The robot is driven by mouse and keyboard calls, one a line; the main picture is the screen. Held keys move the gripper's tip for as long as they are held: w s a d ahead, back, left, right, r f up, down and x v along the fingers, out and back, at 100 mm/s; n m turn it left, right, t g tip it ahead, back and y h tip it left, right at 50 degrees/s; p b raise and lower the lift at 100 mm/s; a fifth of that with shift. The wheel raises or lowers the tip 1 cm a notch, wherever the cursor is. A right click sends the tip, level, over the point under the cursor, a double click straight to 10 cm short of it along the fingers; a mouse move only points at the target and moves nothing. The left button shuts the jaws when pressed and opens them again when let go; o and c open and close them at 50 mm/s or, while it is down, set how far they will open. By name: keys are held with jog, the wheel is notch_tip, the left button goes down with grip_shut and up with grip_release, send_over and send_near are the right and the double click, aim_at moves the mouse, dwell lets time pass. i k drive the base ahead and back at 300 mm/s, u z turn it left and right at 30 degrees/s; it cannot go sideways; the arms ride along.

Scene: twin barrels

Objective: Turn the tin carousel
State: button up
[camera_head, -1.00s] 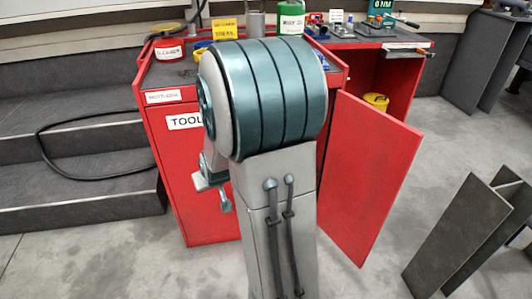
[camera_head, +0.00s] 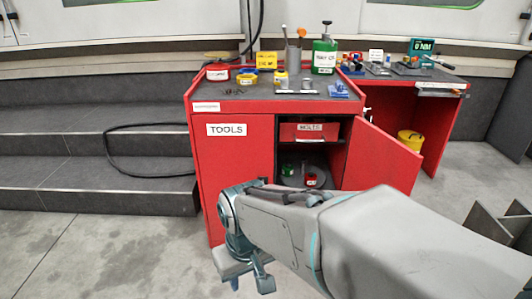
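The tin carousel (camera_head: 318,171) is a round grey turntable low inside the open right compartment of the red tool cabinet (camera_head: 232,165). A red tin (camera_head: 311,181) and a green tin (camera_head: 288,170) stand on it. My arm hides its lower front part. My gripper (camera_head: 250,284) hangs in front of the cabinet's closed left side, pointing down, left of the carousel and apart from it.
The open cabinet door (camera_head: 383,155) sticks out at the compartment's right. A red drawer labelled NOZLES (camera_head: 310,131) is above the carousel. Tins and a green bottle (camera_head: 324,56) stand on top. Dark steps (camera_head: 90,165) and a hose lie left. Floor at lower left is clear.

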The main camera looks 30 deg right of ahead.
aim_at(297, 181)
jog(key=z, duration=0.35)
jog(key=i, duration=1.4)
jog(key=z, duration=0.1)
